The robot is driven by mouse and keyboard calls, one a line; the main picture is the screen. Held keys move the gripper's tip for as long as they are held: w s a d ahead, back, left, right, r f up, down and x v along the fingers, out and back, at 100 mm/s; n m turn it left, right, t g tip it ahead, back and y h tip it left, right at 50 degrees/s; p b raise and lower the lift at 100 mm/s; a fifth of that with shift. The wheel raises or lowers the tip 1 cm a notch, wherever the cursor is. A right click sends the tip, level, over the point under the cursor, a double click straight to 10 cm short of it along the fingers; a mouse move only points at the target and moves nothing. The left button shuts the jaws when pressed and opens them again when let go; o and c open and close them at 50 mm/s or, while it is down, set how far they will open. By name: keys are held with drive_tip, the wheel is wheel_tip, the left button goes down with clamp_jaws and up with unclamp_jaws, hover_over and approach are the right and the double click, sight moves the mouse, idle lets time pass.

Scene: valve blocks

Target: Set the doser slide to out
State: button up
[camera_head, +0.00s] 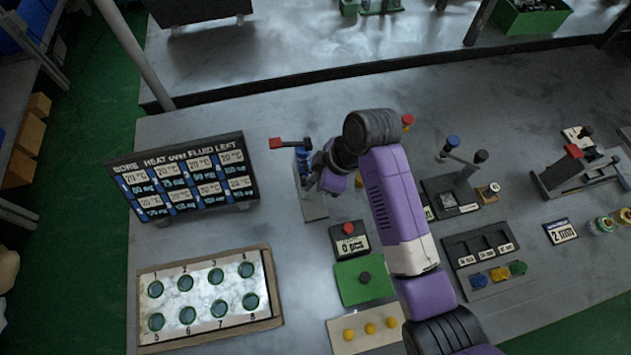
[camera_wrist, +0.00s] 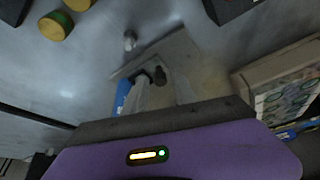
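No part in view is readably marked as the doser slide. My gripper (camera_head: 330,178) is low at a small stand with a grey base plate (camera_head: 314,208), a blue upright part (camera_head: 304,157) and a red-ended lever (camera_head: 277,143). The arm hides part of this stand. In the wrist view, the grey plate (camera_wrist: 205,55) lies ahead of my purple gripper body, with a blue part (camera_wrist: 122,95) and a dark knob (camera_wrist: 160,74) near its left side.
A display board (camera_head: 185,180) and a panel with numbered green discs (camera_head: 205,300) stand left. A red-button box reading "0 pcs" (camera_head: 350,240) and a green plate (camera_head: 362,280) are in front. Lever devices (camera_head: 455,190) and a red-knobbed fixture (camera_head: 580,170) stand right.

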clamp_jaws()
idle(1.2)
